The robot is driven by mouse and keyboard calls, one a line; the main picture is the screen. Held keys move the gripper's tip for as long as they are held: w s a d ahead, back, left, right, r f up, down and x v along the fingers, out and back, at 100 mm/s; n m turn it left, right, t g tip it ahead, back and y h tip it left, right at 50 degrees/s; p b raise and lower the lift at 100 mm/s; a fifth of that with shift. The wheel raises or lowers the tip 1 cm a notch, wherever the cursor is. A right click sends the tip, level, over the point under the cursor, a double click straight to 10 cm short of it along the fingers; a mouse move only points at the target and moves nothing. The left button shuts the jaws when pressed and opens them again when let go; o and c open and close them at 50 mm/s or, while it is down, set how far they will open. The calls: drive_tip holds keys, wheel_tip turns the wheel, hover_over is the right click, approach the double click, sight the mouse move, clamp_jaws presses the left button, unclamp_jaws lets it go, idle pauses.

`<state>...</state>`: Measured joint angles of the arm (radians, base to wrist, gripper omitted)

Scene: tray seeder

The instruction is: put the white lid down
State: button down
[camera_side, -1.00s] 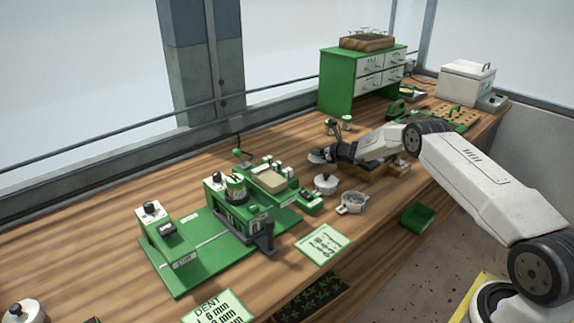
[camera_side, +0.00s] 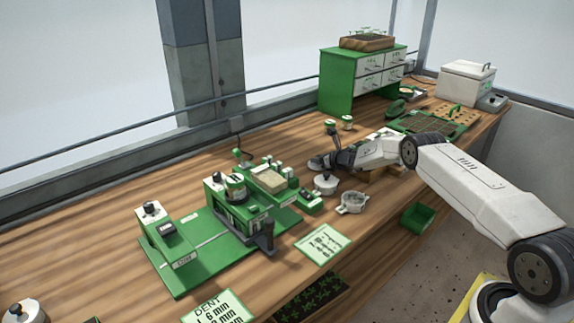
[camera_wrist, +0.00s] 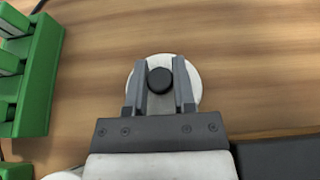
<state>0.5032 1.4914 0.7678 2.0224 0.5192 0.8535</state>
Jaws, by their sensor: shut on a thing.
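In the wrist view the white lid (camera_wrist: 160,62) is a round white disc with a black knob (camera_wrist: 159,80). My gripper (camera_wrist: 160,80) is shut on the knob, one finger on each side. The wood of the bench shows around the lid. In the side view my gripper (camera_side: 318,163) is low over the bench, just behind a small white pot (camera_side: 325,187) with a dark knob. The lid is too small and covered there to tell whether it touches the bench.
Green equipment (camera_wrist: 38,80) stands left of the lid in the wrist view; the side view shows a green machine (camera_side: 240,205) left of my gripper. A grey-white dish (camera_side: 352,203) and a green bin (camera_side: 418,217) lie nearer the front. Bare wood lies around the lid.

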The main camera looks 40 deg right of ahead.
drive_tip(key=shift+c, duration=2.2)
unclamp_jaws()
drive_tip(key=shift+r, duration=0.5)
drive_tip(key=shift+v, duration=6)
drive_tip(key=shift+f, duration=0.1)
drive_tip(key=shift+a, duration=0.1)
